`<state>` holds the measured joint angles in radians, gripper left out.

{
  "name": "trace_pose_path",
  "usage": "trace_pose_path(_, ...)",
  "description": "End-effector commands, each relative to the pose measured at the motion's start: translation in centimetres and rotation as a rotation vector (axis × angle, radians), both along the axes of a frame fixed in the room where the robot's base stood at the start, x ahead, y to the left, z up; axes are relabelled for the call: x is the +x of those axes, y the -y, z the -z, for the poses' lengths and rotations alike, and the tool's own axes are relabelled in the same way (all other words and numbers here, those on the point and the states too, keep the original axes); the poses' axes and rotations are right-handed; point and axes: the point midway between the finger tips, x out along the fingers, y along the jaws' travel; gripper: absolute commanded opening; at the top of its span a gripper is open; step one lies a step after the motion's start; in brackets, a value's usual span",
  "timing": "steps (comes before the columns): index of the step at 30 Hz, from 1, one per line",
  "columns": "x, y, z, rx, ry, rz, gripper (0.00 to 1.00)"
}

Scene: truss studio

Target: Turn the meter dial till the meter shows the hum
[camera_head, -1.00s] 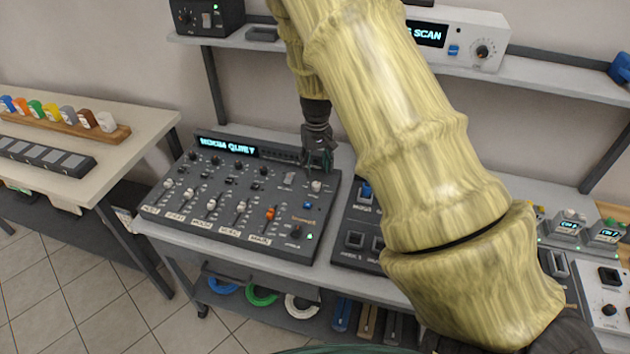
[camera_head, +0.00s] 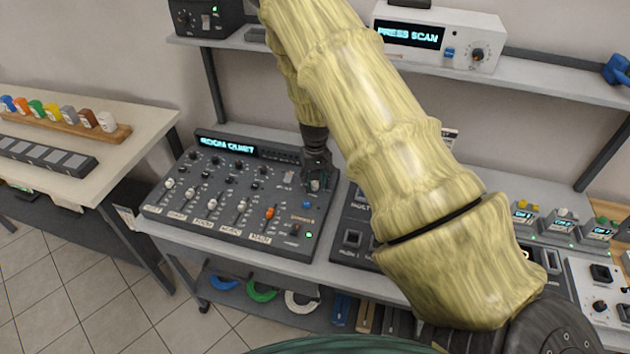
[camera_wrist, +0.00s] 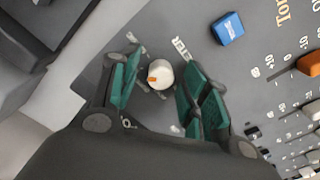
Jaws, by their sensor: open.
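The meter dial (camera_wrist: 159,75) is a pale round knob with an orange mark on top, set in the grey mixer panel beside lettering that ends in "TER". It also shows in the head view (camera_head: 315,184). My gripper (camera_wrist: 160,88) is open, with its green-padded fingers on either side of the dial. I cannot tell whether they touch it. The mixer (camera_head: 228,185) has a lit display (camera_head: 227,145) reading "ROOM QUIET". A blue button (camera_wrist: 228,28) lies close by the dial.
Orange and white fader knobs (camera_head: 269,212) stand to the left of my gripper on the mixer. A second dark panel (camera_head: 352,239) adjoins it at the right, partly behind my arm. On the shelf above, a white unit (camera_head: 435,35) shows "PRESS SCAN".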

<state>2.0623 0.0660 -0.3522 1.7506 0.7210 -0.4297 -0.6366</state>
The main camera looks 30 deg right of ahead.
Motion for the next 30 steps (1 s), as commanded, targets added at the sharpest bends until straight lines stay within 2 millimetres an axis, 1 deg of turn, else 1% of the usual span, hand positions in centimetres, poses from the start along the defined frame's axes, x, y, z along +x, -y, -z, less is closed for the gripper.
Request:
trace_pose_path(3,0.01,0.01,-0.01,0.000,0.000,0.000,0.46)
trace_pose_path(4,0.01,0.01,-0.01,0.000,0.000,0.000,0.42)
trace_pose_path(8,0.01,0.01,-0.02,0.000,0.000,0.001,0.19)
trace_pose_path(9,0.01,0.01,-0.03,0.000,0.000,0.001,0.11)
trace_pose_path(11,0.01,0.02,-0.03,0.000,0.000,0.001,0.00)
trace_pose_path(30,0.07,0.07,-0.08,-0.001,0.002,0.016,0.00)
